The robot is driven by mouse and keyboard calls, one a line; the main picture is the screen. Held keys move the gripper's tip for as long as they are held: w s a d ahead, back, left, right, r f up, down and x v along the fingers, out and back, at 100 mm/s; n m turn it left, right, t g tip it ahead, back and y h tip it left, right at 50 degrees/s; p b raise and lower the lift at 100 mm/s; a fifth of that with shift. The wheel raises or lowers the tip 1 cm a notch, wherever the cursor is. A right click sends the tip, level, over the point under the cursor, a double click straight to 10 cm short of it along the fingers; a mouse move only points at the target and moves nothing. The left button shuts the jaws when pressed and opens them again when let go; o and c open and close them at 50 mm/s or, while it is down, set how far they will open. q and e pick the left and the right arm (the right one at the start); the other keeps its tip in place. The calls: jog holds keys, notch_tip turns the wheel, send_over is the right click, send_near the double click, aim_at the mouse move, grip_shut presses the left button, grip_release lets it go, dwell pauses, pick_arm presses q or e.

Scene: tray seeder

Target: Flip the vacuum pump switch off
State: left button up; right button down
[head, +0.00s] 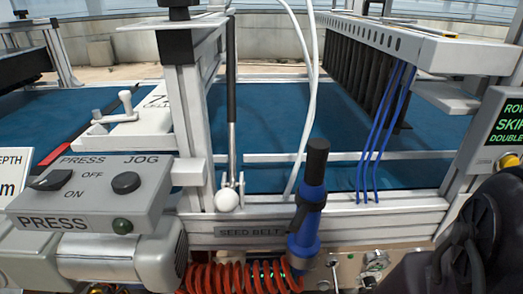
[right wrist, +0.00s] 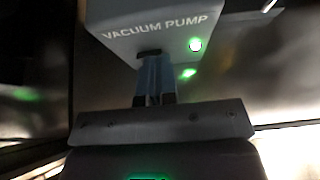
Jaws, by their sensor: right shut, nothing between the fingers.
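The vacuum pump box (right wrist: 160,22) is a grey housing labelled VACUUM PUMP, in the upper part of the right wrist view. The switch's position is not clear. My left gripper is in neither view.
In the head view, a press control box (head: 93,196) with two black knobs stands at left. A blue-black handle (head: 309,200) and red coiled hose (head: 240,277) are at front centre. The blue belt (head: 270,125) lies behind. A green-lettered display (head: 508,122) is at right.

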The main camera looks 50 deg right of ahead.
jog(key=shift+w+d+r, duration=0.1)
jog(key=shift+w+r, duration=0.2)
jog(key=shift+r, duration=0.05)
jog(key=shift+s+f, duration=0.2)
jog(key=shift+f, duration=0.1)
jog(key=shift+r, duration=0.15)
jog(key=shift+r+p, duration=0.7)
jog(key=shift+r, duration=0.05)
